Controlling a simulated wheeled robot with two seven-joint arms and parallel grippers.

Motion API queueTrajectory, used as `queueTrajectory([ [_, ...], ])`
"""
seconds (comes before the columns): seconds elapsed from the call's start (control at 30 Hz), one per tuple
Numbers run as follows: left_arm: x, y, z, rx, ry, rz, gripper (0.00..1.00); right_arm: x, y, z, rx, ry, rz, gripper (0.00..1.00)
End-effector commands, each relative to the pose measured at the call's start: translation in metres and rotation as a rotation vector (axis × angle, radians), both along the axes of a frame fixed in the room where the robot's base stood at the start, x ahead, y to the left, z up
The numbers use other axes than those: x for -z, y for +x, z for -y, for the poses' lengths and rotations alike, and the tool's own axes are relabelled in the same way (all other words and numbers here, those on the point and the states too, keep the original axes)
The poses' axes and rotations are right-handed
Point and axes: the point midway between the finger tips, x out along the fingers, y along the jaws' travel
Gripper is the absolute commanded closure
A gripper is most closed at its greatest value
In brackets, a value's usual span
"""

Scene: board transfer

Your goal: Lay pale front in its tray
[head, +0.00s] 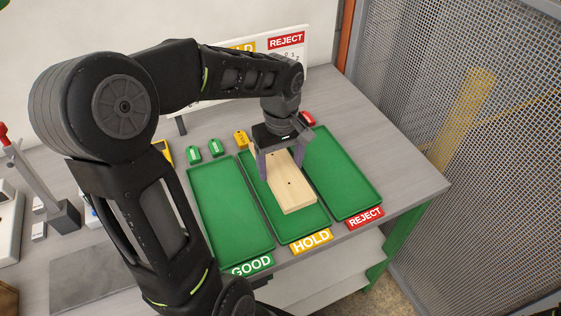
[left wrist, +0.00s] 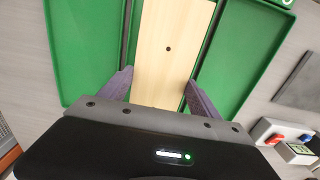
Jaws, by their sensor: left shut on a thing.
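The pale front (head: 286,187) is a light wooden board with a small dark hole. It lies lengthwise in or just above the middle green tray (head: 311,222), labelled HOLD; I cannot tell if it touches the tray floor. My left gripper (head: 281,170) is shut on the board's long sides near its far end. In the left wrist view the fingers (left wrist: 158,88) stand on either side of the pale board (left wrist: 168,55). The left tray (head: 232,215), labelled GOOD, and the right tray (head: 342,175), labelled REJECT, are empty. My right gripper is not in view.
Green tags (head: 214,148), a yellow tag (head: 241,139) and a red tag (head: 308,118) stand behind the trays. A sign board (head: 290,58) is at the back. A mesh fence (head: 450,120) stands to the right. Grey table (head: 390,140) shows right of the trays.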

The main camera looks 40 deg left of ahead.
Motion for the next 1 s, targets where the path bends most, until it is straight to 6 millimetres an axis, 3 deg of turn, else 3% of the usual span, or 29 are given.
queueTrajectory([
  [0.4,0.044,0.0,0.0,0.0,0.0,0.0,0.78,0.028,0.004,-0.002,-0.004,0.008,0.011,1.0],
  [1.0,0.049,0.0,0.0,0.0,0.0,0.0,0.78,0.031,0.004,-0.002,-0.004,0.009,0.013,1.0],
])
